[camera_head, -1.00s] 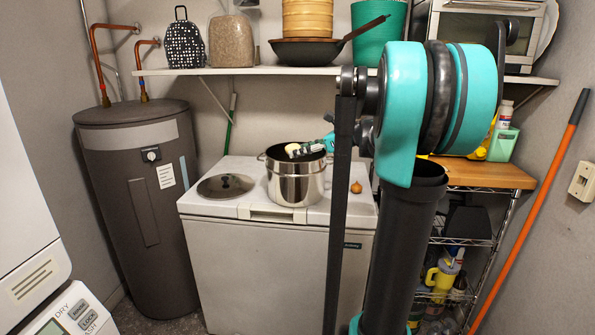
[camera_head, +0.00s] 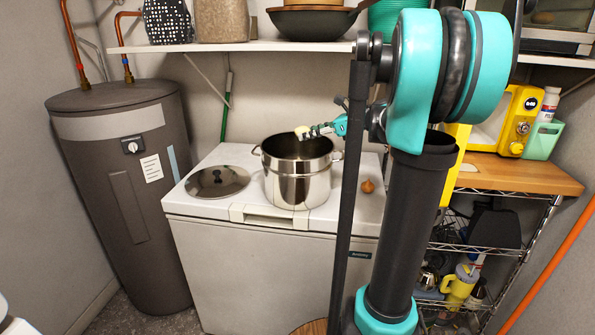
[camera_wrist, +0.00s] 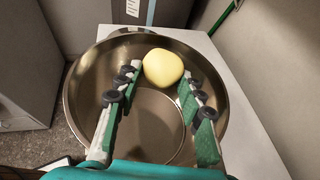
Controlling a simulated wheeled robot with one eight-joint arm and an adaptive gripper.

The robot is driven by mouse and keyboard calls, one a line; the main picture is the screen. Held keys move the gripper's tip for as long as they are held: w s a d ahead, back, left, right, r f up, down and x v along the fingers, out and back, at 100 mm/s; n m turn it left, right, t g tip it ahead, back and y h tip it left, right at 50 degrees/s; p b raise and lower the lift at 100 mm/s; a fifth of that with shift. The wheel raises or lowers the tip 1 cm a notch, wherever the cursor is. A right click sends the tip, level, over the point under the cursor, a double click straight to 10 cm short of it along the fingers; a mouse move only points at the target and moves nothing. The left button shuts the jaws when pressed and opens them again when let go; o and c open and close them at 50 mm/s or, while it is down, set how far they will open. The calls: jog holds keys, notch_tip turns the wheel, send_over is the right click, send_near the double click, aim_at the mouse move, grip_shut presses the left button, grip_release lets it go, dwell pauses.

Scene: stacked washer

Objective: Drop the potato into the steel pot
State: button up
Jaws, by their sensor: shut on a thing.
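The potato (camera_head: 301,131) is pale yellow and sits at the tip of my gripper (camera_head: 313,131). In the wrist view the potato (camera_wrist: 163,67) is between the far ends of the two fingers, and my gripper (camera_wrist: 163,80) is shut on it. The steel pot (camera_head: 297,188) stands upright and open on the white appliance. In the wrist view the pot (camera_wrist: 214,140) lies below the fingers, and its bare floor shows. The potato appears over the pot's far part, near the far rim in the picture; its exact height cannot be told.
The white appliance top (camera_head: 230,165) also bears a round lid (camera_head: 217,182) left of the pot and an onion (camera_head: 368,185) to its right. A shelf (camera_head: 270,46) with a dark pan (camera_head: 310,22) hangs above. A grey tank (camera_head: 125,190) stands at left.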

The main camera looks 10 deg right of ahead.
jog(key=shift+f, duration=1.7)
jog(key=o, duration=1.3)
jog(key=shift+o, duration=0.2)
notch_tip(320, 180, up, 10)
jog(key=shift+s, duration=0.1)
